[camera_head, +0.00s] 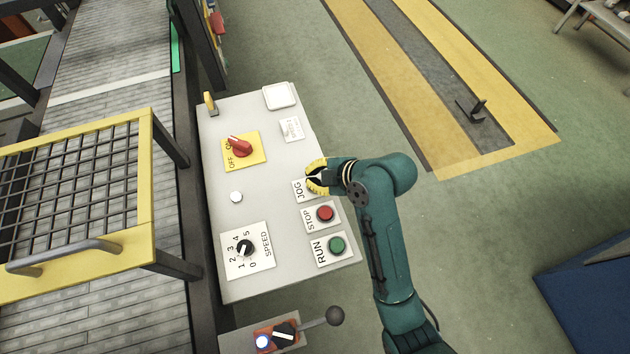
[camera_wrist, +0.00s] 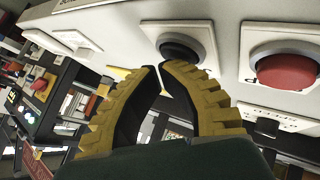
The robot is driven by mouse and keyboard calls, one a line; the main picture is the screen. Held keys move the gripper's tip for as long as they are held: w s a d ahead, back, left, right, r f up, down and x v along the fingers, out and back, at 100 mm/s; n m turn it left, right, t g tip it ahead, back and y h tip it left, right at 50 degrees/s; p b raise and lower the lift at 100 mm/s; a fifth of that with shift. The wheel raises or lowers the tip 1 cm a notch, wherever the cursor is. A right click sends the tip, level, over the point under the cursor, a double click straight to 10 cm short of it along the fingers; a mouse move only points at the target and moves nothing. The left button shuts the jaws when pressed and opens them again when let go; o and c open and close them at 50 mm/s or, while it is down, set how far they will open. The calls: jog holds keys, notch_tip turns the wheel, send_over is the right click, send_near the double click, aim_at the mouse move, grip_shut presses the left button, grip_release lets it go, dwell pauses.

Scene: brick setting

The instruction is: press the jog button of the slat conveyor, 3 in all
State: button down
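The jog button (camera_wrist: 181,48) is a dark round button in a white square surround in the wrist view. In the head view its white JOG plate (camera_head: 299,190) is on the control panel (camera_head: 213,175), and my gripper hides the button. My gripper (camera_head: 311,178) has yellow ribbed fingers and is over the right side of that plate. In the wrist view its fingertips (camera_wrist: 163,68) come together just below the button, with nothing held between them. I cannot tell whether they touch the button.
The red STOP button (camera_head: 325,213) and green RUN button (camera_head: 337,244) are close beside JOG. A red rotary switch (camera_head: 240,147), a white button (camera_head: 236,197) and a speed knob (camera_head: 245,248) are also on the panel. The slat conveyor (camera_head: 110,60) runs along the left behind a yellow-framed mesh guard (camera_head: 146,190).

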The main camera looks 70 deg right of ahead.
dwell(0.3)
jog(key=shift+r+p, duration=0.85)
jog(key=shift+p, duration=0.15)
notch_tip(320, 180, up, 5)
jog(key=p, duration=0.5)
jog(key=shift+r, duration=0.1)
jog(key=c, duration=1.8)
grip_release()
grip_shut()
